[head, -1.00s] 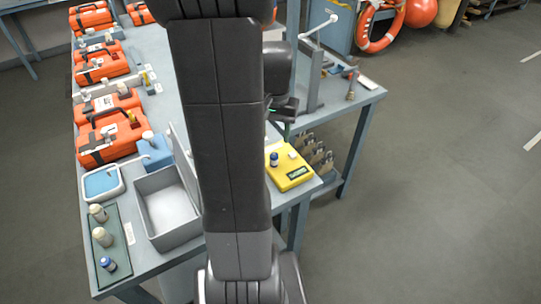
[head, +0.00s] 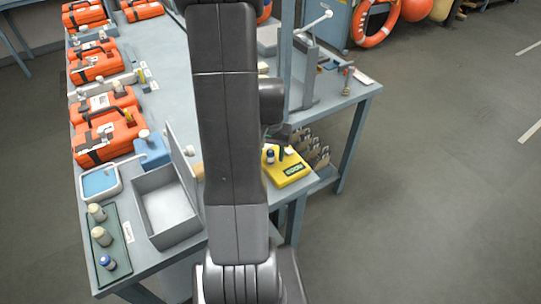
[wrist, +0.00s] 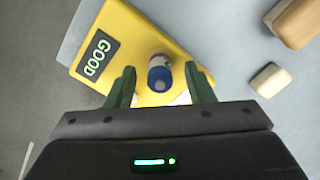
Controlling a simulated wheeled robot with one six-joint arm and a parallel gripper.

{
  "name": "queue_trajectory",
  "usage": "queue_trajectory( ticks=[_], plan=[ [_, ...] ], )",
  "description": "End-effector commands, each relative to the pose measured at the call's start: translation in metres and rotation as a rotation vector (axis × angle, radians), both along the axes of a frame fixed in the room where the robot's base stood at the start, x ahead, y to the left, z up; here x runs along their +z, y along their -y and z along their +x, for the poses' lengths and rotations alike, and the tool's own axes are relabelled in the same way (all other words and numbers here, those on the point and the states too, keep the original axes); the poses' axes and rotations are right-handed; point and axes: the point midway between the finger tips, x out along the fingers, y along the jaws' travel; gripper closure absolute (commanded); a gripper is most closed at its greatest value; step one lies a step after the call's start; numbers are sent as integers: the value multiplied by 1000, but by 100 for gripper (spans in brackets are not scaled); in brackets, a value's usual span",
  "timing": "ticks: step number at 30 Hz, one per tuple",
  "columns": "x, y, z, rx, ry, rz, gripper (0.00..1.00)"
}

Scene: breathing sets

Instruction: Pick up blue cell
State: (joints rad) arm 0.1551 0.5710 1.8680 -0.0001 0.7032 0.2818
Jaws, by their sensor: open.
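A small white cell with a blue top (wrist: 159,74) stands on a yellow tester (wrist: 122,35) whose display reads GOOD. In the wrist view it lies between and just beyond the fingertips of my open gripper (wrist: 160,83); I cannot tell whether either finger touches it. In the head view this cell (head: 270,157) is on the left part of the yellow tester (head: 289,177), near the table's right edge. My gripper is mostly hidden behind my arm there. Another blue-topped cell (head: 108,263) stands on the dark green tray (head: 118,240) at front left.
Two pale-topped cells (head: 97,212) (head: 101,236) share the green tray. An open grey box (head: 166,212) stands left of my arm. A small pale block (wrist: 269,80) and a larger wooden-looking block (wrist: 297,22) lie right of the tester. Orange cases (head: 104,131) line the table's left side.

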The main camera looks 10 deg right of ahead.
Motion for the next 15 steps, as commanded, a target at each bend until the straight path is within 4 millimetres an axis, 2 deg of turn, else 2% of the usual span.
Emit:
queue_trajectory(
  ticks=[4,11,12,15],
  plan=[
    [0,0,0,0,0,0,52],
    [0,0,0,0,1,0,97],
    [0,0,0,0,1,0,100],
    [0,0,0,0,1,0,100]
  ],
)
